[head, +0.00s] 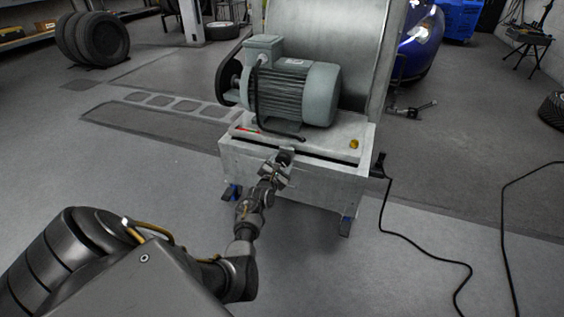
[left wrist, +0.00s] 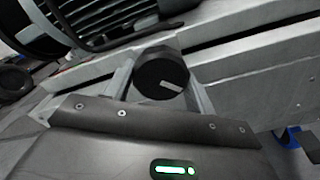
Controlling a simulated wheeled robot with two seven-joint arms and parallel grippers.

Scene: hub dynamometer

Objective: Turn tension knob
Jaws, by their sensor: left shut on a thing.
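The tension knob (left wrist: 162,76) is a round black knob with a light pointer mark on its face, on the front of the dynamometer's grey base. In the head view the knob (head: 285,157) is small and partly hidden by my gripper. My left gripper (head: 276,166) is at the front face of the base, shut on the knob. In the left wrist view the light-coloured fingers of my left gripper (left wrist: 162,88) stand on either side of the knob. The pointer mark lies nearly level, tilted slightly down to the right. My right gripper is in neither view.
A grey-green motor (head: 295,90) sits on the base (head: 325,178), with a large drum (head: 325,50) behind it. A yellow button (head: 354,144) is on the base's right top. A black cable (head: 420,252) runs over the floor at right. The floor in front is otherwise clear.

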